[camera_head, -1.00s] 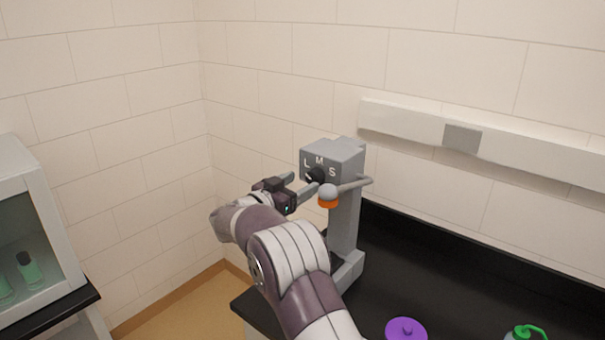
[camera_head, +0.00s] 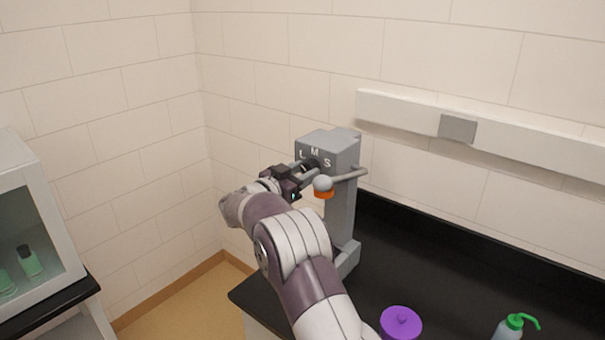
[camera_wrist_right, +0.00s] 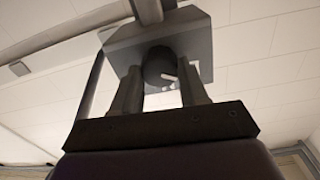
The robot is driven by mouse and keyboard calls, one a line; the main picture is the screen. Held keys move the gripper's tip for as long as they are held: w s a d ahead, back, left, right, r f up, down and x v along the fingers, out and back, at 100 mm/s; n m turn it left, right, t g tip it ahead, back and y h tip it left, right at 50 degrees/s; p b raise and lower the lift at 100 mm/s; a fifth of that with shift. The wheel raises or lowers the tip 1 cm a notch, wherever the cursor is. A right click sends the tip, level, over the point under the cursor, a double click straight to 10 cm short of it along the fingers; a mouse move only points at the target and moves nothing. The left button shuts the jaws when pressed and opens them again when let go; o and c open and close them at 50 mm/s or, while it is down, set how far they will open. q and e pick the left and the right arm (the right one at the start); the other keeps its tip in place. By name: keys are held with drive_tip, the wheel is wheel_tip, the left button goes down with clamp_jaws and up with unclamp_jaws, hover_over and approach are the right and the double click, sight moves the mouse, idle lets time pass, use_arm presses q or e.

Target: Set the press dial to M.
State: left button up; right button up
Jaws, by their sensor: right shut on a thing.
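The grey press (camera_head: 345,150) stands at the back corner of the black bench. Its front face carries the letters L, M and S in an arc, with M at the top. The black dial (camera_head: 311,164) below the letters is mostly hidden by my right gripper (camera_head: 305,173), which is shut on it. In the right wrist view, the round black dial (camera_wrist_right: 160,64) sits between the two fingers of the right gripper (camera_wrist_right: 159,80). A white mark shows on the dial, but I cannot tell which letter it points at. My left gripper is not in view.
A lever with a grey ball (camera_head: 323,183) sticks out close beside my right gripper, above an orange part (camera_head: 324,195). A purple lid (camera_head: 401,322) and a green-topped bottle (camera_head: 515,325) stand at the bench front. A cabinet (camera_head: 40,235) stands at left.

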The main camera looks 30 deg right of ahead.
drive_tip(key=m+b, duration=0.4)
drive_tip(key=m, duration=0.1)
drive_tip(key=m+b, duration=0.2)
drive_tip(key=m, duration=0.1)
drive_tip(key=shift+s+b, duration=0.1)
drive_tip(key=shift+b, duration=0.2)
drive_tip(key=shift+m+b, duration=0.9)
drive_tip(key=shift+m, duration=0.7)
drive_tip(key=shift+r, duration=0.1)
drive_tip(key=o, duration=1.1)
drive_tip(key=shift+d, duration=0.1)
drive_tip(key=shift+c, duration=0.2)
